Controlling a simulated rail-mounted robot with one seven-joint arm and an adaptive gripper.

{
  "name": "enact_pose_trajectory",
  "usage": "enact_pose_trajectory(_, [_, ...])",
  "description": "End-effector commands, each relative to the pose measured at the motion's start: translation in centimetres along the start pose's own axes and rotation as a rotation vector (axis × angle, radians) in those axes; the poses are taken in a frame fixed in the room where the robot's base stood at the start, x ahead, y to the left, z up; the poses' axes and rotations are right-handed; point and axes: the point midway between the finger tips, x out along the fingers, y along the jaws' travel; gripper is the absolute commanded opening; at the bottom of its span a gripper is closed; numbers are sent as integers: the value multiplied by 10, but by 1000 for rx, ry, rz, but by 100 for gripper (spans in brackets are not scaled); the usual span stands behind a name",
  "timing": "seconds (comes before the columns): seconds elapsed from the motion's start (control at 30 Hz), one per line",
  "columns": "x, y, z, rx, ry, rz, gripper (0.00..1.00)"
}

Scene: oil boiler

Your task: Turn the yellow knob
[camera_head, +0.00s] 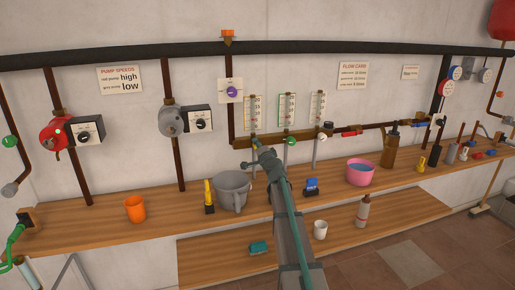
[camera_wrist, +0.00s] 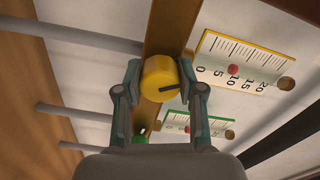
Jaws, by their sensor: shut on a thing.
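The yellow knob (camera_wrist: 160,78) is round with a dark pointer line and sits on a brownish-yellow bar, in the middle of the wrist view. My gripper (camera_wrist: 160,80) has one finger on each side of it and is shut on it. In the head view my gripper (camera_head: 260,147) reaches the pipe below the leftmost flow gauge and hides most of the knob.
A green knob (camera_head: 291,142) and a white knob (camera_head: 322,136) sit on the same pipe to the right. A grey pot (camera_head: 232,187), an orange cup (camera_head: 135,209) and a pink basin (camera_head: 360,172) stand on the shelf below. A purple dial (camera_head: 231,91) is above left.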

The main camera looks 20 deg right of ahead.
Motion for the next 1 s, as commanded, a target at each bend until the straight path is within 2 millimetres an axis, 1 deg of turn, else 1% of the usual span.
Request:
enact_pose_trajectory(0.2, [0, 0, -1, 135, 1, 0, 3])
enact_pose_trajectory(0.4, [0, 0, -1, 207, 1, 0, 3])
enact_pose_trajectory(0.97, [0, 0, -1, 234, 1, 0, 3])
enact_pose_trajectory(1.0, [0, 0, -1, 234, 1, 0, 45])
